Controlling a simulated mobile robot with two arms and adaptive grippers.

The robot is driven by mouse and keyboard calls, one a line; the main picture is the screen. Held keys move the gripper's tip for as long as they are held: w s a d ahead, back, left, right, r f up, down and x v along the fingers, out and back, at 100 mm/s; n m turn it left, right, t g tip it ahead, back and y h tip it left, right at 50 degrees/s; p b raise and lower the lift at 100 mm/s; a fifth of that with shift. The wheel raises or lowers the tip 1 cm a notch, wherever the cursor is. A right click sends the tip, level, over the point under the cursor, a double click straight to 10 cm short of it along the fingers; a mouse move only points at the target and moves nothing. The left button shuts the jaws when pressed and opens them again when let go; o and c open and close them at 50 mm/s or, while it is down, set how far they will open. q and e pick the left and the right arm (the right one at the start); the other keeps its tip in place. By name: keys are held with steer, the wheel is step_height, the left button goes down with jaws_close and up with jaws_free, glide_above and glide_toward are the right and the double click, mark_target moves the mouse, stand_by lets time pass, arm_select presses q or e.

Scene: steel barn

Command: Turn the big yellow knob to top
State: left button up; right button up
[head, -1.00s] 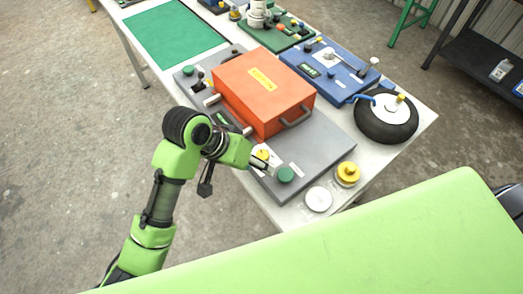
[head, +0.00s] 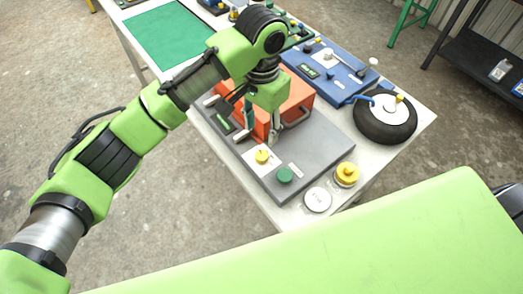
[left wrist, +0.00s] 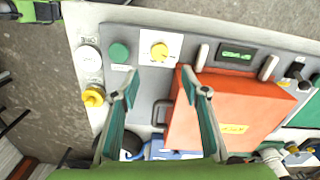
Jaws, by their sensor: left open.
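A yellow knob (head: 262,157) sits on a white plate on the grey panel (head: 315,165). In the left wrist view this knob (left wrist: 160,50) shows a lighter pointer mark, but I cannot read its exact angle. A larger-looking yellow knob-like piece (head: 347,174) stands near the table corner and also shows in the left wrist view (left wrist: 93,96). My left gripper (head: 257,137) is open and empty above the panel, its fingers pointing down just behind the plate knob. In the left wrist view the knob lies beyond the gap between the fingertips (left wrist: 160,92). My right gripper is not visible.
A green knob (head: 285,175) and a white disc (head: 318,199) are close to the yellow knobs. An orange box (head: 292,103) with handles stands behind, partly hidden by my arm. A black wheel (head: 386,118) and a blue panel (head: 330,75) are farther right.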

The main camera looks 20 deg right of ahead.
mark_target(261, 155)
arm_select(q)
step_height(261, 155, down, 12)
steer(key=shift+r+p, duration=0.25)
steer(key=shift+p, duration=0.65)
steer(key=c, duration=1.1)
